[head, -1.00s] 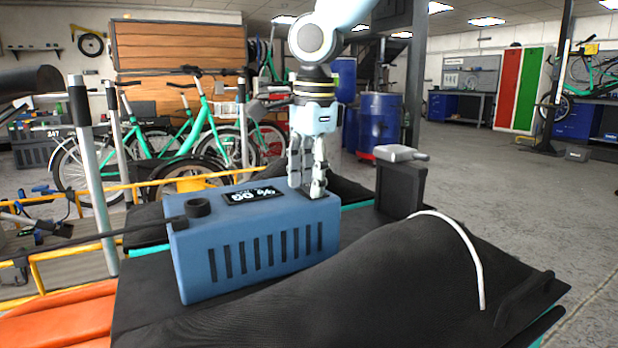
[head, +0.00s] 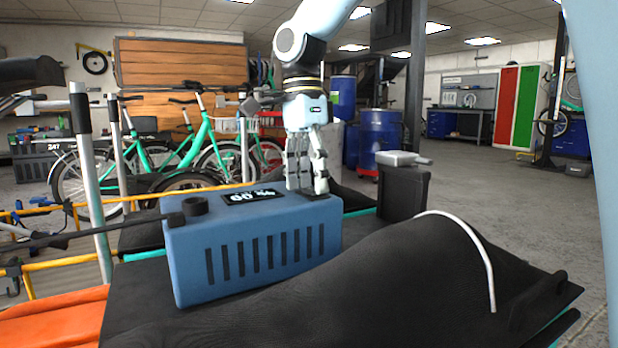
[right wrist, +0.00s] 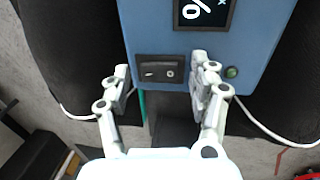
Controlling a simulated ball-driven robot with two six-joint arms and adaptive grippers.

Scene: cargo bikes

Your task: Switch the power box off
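The power box (head: 255,245) is a blue case with dark side slots and a lit display (head: 252,196) on top. In the right wrist view, the box (right wrist: 262,30) has a black rocker switch (right wrist: 160,70) with a dash at its left and a circle at its right. A green light (right wrist: 232,72) is to the right of the switch. My right gripper (head: 308,188) points down at the box's right end; in the right wrist view (right wrist: 160,72) its fingers are apart, one on each side of the switch, and empty. Contact cannot be told. My left gripper is not in view.
The box rests on a dark cargo surface beside a black cover (head: 400,270) with a white cord (head: 470,238). A black post with a grey handle (head: 403,185) stands right of the gripper. Bikes, blue drums (head: 380,140) and lockers are behind.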

